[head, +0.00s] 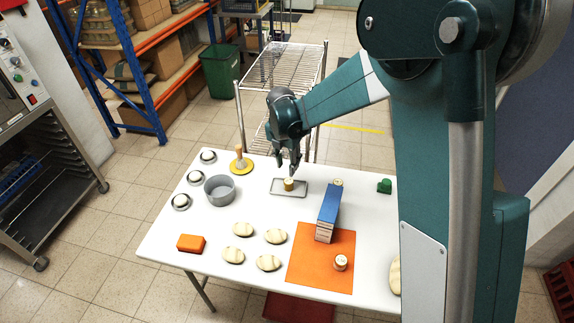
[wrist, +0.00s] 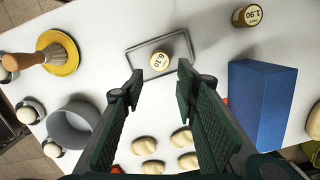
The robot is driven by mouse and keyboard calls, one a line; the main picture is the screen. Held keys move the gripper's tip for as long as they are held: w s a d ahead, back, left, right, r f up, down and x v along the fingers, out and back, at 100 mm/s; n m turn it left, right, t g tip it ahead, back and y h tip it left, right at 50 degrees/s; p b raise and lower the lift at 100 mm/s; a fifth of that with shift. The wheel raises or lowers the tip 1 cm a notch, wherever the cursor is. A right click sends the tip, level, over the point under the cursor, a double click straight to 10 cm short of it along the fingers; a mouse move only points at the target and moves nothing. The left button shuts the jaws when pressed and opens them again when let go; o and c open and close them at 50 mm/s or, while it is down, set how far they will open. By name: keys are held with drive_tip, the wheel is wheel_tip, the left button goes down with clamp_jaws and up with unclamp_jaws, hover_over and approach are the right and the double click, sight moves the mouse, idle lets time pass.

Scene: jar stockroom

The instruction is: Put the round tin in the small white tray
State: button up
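A small round tin with a cream lid marked 6.10 (wrist: 160,60) stands upright inside a small tray with a grey rim (wrist: 130,62). In the head view the tin (head: 289,184) is near the middle of the tray (head: 303,190), at the table's far side. My gripper (head: 288,166) is just above and behind the tin. In the wrist view my gripper (wrist: 160,82) is open, its fingers wide apart with nothing between them. The tin shows beyond the fingertips, apart from them.
Similar tins stand behind the blue box (head: 328,213) and on the orange mat (head: 310,278). A grey bowl (head: 219,189), a brush on a yellow disc (head: 241,166), an orange block (head: 191,243) and several pale oval pieces (head: 243,229) are on the white table. A green object (head: 384,186) is at right.

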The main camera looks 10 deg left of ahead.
idle(0.6)
drive_tip(key=s+d+r+m+t, duration=0.1)
drive_tip(key=s+d+r+m, duration=0.35)
drive_tip(key=d+r, duration=0.2)
drive_tip(key=s+d+r+m+t+y, duration=0.1)
drive_tip(key=s+d+r+m, duration=0.2)
drive_tip(key=d+r+m, duration=0.4)
drive_tip(key=s+d+r+m, duration=0.3)
drive_tip(key=d+r, duration=0.3)
drive_tip(key=d, duration=0.3)
drive_tip(key=s+d+r+m+t, duration=0.1)
drive_tip(key=s+d+m+t, duration=0.1)
drive_tip(key=s+d+m, duration=0.6)
drive_tip(key=s+d+r+m+t, duration=0.1)
drive_tip(key=s+d+m, duration=0.8)
drive_tip(key=s, duration=0.5)
drive_tip(key=shift+s+m+t+h, duration=0.15)
drive_tip(key=shift+m+t+h, duration=0.2)
drive_tip(key=shift+m, duration=0.2)
